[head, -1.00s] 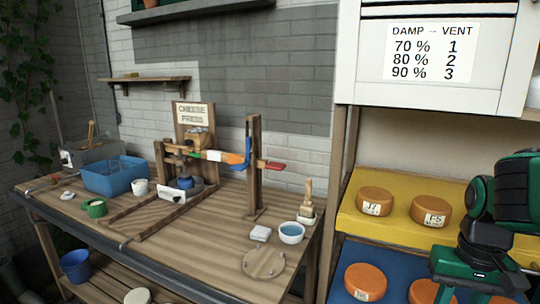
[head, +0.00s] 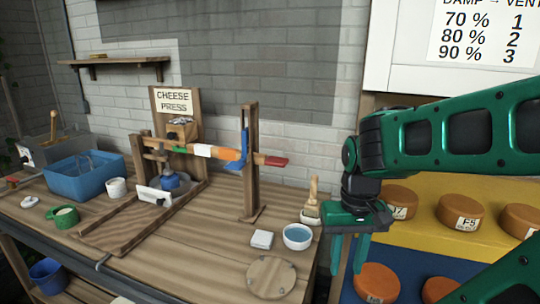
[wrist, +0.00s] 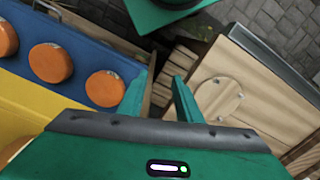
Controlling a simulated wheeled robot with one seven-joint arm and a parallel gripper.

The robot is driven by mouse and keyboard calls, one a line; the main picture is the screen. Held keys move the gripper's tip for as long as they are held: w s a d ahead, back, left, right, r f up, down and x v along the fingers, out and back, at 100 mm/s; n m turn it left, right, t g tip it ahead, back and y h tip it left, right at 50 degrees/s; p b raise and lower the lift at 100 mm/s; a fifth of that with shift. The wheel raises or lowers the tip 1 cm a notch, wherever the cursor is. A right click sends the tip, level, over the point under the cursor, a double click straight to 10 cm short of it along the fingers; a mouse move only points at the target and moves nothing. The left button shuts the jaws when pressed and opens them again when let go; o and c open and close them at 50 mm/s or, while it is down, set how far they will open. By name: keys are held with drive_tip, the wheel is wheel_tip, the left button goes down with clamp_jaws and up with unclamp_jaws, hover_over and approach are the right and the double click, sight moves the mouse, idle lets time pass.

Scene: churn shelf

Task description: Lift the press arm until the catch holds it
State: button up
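The cheese press stands on the wooden bench. Its press arm (head: 203,151), with white and orange bands and a red end grip (head: 272,160), runs sideways from the left frame to the right post (head: 249,165). A blue catch (head: 243,147) sits on that post, at the arm; whether it bears the arm I cannot tell. My gripper (head: 347,262) points down right of the bench, apart from the press arm. In the wrist view its two green fingers (wrist: 159,95) are spread with nothing between them.
A white bowl of water (head: 298,236), a brush (head: 312,202), a white block (head: 262,239) and a round wooden board (head: 271,278) lie near the bench's right end. Orange cheeses (head: 460,210) fill yellow and blue shelves at right. A blue tub (head: 84,177) stands at left.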

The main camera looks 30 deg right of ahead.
drive_tip(key=o, duration=0.5)
drive_tip(key=shift+s+r, duration=0.2)
drive_tip(key=shift+o, duration=0.9)
drive_tip(key=w+a+r+n+t, duration=0.1)
drive_tip(key=w+a+r+n, duration=0.1)
drive_tip(key=w, duration=0.6)
drive_tip(key=w+a+r+n+t, duration=0.2)
drive_tip(key=w+a+n, duration=0.2)
drive_tip(key=w, duration=0.4)
drive_tip(key=shift+a+h, duration=0.4)
drive_tip(key=shift+a, duration=0.1)
drive_tip(key=n+g, duration=0.3)
drive_tip(key=n, duration=0.5)
approach(276, 159)
drive_tip(key=shift+y, duration=0.3)
drive_tip(key=f, duration=0.8)
drive_tip(key=shift+s+d, duration=0.1)
drive_tip(key=shift+d, duration=0.2)
